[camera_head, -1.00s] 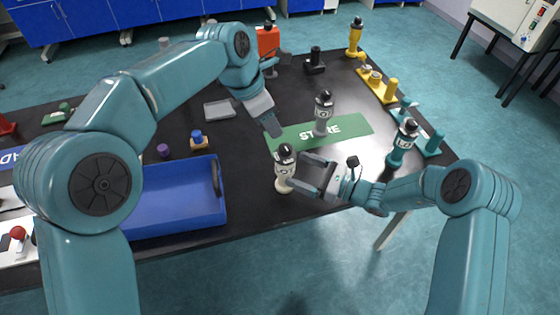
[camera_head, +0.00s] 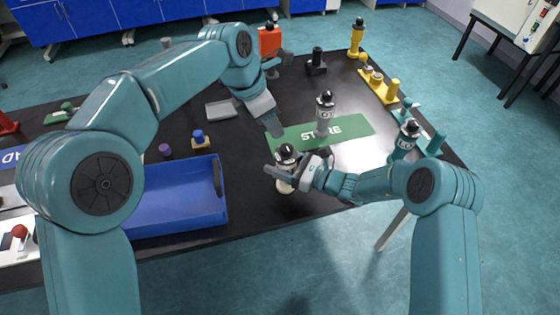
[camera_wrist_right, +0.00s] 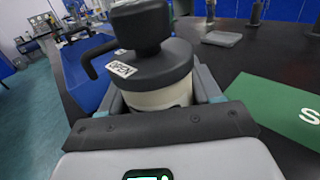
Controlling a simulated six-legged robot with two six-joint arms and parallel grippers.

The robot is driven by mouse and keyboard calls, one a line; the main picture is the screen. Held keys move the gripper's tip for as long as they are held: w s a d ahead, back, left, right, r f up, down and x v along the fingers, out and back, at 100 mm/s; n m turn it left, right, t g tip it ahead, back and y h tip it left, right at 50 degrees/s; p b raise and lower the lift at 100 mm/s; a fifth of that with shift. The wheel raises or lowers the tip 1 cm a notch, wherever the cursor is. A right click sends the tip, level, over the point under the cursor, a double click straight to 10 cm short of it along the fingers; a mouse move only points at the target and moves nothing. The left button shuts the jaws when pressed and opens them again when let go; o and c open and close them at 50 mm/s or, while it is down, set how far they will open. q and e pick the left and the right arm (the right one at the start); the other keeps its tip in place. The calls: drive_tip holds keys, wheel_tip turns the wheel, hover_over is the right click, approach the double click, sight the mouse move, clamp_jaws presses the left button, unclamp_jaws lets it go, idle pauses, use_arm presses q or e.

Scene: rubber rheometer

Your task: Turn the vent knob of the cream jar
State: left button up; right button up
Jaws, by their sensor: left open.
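The cream jar (camera_head: 285,186) stands upright near the front edge of the black table. It has a black lid and a black vent knob (camera_wrist_right: 142,24) on top, with a side arm and a white label reading OPEN (camera_wrist_right: 122,69). My right gripper (camera_head: 288,172) is at the jar's body, with a finger on each side of it below the lid. The lid hides where the fingers meet the jar, so I cannot tell whether they grip it. My left gripper (camera_head: 270,120) is open and empty, above the table behind the jar.
A grey jar (camera_head: 324,118) stands on the green STORE mat (camera_head: 357,125) behind the cream jar. A teal jar (camera_head: 404,145) is to the right. A blue tray (camera_head: 180,207) lies to the left. A grey dish (camera_head: 221,109) is farther back.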

use_arm(q)
drive_tip(key=o, duration=0.3)
drive_tip(key=w+d+r+m+t+h, duration=0.25)
drive_tip(key=w+m+t, duration=0.25)
drive_tip(key=w+m, duration=0.35)
drive_tip(key=m+t+h, duration=0.3)
drive_tip(key=m+t, duration=0.7)
drive_tip(key=m, duration=0.9)
hover_over(284, 153)
drive_tip(key=shift+y, duration=0.25)
drive_tip(key=f, duration=0.6)
drive_tip(key=shift+w+d+f, duration=0.1)
drive_tip(key=shift+w+d, duration=0.05)
drive_tip(key=shift+w, duration=0.2)
drive_tip(key=s+a+f+y, duration=0.1)
drive_tip(key=s+a+f, duration=0.3)
drive_tip(key=s+f, duration=0.5)
drive_tip(key=shift+m, duration=0.25)
drive_tip(key=x, duration=0.3)
drive_tip(key=r+x, duration=0.1)
drive_tip(key=x, duration=0.5)
drive_tip(key=shift+w+d+r, duration=0.15)
drive_tip(key=shift+w+r, duration=0.1)
drive_tip(key=shift+w, duration=0.1)
drive_tip(key=shift+w+d, duration=0.2)
drive_tip(key=shift+w, duration=0.25)
drive_tip(key=c, duration=0.9)
